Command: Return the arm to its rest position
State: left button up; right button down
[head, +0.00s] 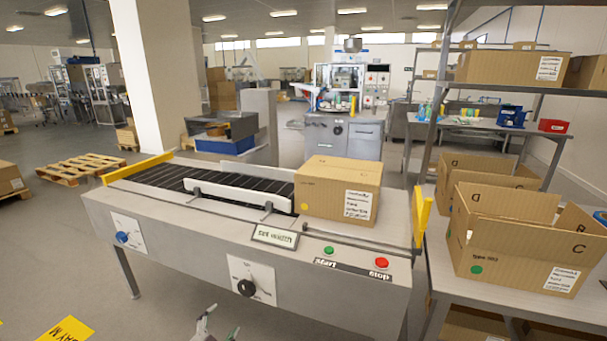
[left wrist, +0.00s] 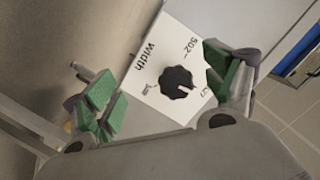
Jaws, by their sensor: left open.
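My left gripper (head: 217,325) shows at the bottom edge of the head view, below the front panel of the conveyor machine (head: 180,235). It is open and empty. In the left wrist view its green-padded fingers (left wrist: 165,85) are spread wide, with the black width knob (left wrist: 177,82) on its white plate seen between them. The fingers look apart from the knob. In the head view the width knob (head: 247,288) sits on the panel above and to the right of the gripper. My right gripper is in neither view.
A closed carton (head: 330,195) stands on the conveyor's right end. Start (head: 329,250) and stop (head: 382,263) buttons and a blue knob (head: 123,237) are on the machine. Open cartons (head: 510,265) stand on a table at right. The floor at left has a pallet (head: 80,169).

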pick_arm(q)
jog(key=s+a+f+n+g+y, duration=0.3)
jog(key=a+f+n+g+y, duration=0.1)
jog(key=n+g+y, duration=0.15)
jog(key=s+d+r+n+g+h, duration=0.1)
jog(key=s+d+g, duration=0.2)
jog(key=s+d, duration=0.45)
jog(key=s+d+r+n+g+h, duration=0.1)
jog(key=s+d+g, duration=0.25)
jog(key=s, duration=0.75)
jog(key=s+d+f, duration=0.1)
jog(key=s+f, duration=0.1)
jog(key=s, duration=0.3)
jog(key=s+d+f+g, duration=0.1)
jog(key=s+f, duration=0.2)
jog(key=s, duration=0.2)
jog(key=shift+s+d+f+n+h+p, duration=0.3)
jog(key=shift+s+d+n+h+p, duration=0.05)
jog(key=shift+s+n+h+p, duration=0.1)
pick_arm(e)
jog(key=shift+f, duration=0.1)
pick_arm(q)
jog(key=shift+f, duration=0.1)
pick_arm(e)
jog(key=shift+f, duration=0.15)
